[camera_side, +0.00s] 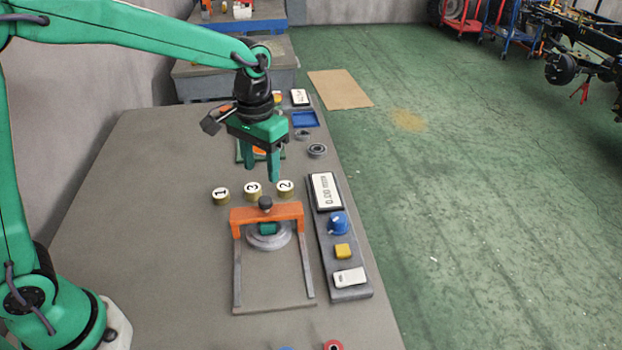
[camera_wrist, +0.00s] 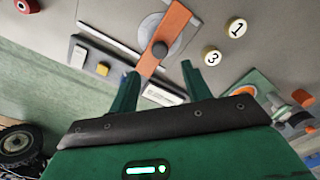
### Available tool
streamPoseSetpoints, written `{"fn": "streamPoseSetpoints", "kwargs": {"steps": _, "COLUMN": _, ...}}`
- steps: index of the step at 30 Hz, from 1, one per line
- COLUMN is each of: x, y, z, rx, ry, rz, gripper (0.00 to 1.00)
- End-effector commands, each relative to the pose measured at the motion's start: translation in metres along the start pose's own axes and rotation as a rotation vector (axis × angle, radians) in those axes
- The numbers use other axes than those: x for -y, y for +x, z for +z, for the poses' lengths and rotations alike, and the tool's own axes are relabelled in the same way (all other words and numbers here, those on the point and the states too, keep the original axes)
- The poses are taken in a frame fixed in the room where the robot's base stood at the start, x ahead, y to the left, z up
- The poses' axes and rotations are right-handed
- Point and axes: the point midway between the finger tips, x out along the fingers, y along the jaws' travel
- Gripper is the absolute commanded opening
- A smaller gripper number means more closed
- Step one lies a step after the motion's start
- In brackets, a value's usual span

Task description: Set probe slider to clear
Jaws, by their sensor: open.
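The probe slider is an orange bridge (camera_side: 283,213) with a black knob (camera_side: 265,203) on top, spanning two grey rails (camera_side: 238,272). The bridge stands at the far end of the rails, over a round grey disc (camera_side: 283,238) with a green part under the bar. In the wrist view the orange bar (camera_wrist: 177,22) and its black knob (camera_wrist: 159,49) show just beyond my fingertips. My gripper (camera_side: 262,174) is open and empty, pointing down above the table, higher than the knob and apart from it. It also shows in the wrist view (camera_wrist: 159,72).
Right of the rails stands a panel with a display (camera_side: 325,190) reading about 0.00 mm, a blue dial (camera_side: 338,223), a yellow button (camera_side: 343,251) and a white switch (camera_side: 349,277). Numbered brass pucks (camera_side: 221,196) stand behind the bridge. The table's left side is clear.

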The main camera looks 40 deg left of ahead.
Motion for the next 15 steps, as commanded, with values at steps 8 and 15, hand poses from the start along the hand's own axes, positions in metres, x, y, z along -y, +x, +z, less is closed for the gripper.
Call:
{"fn": "streamPoseSetpoints", "kwargs": {"steps": 8, "x": -0.001, "y": 0.003, "z": -0.001, "rx": 0.002, "ry": 0.000, "rz": 0.000, "gripper": 0.48}}
{"fn": "streamPoseSetpoints", "kwargs": {"steps": 15, "x": 0.000, "y": 0.020, "z": 0.000, "rx": 0.004, "ry": 0.000, "rz": -0.001, "gripper": 0.48}}
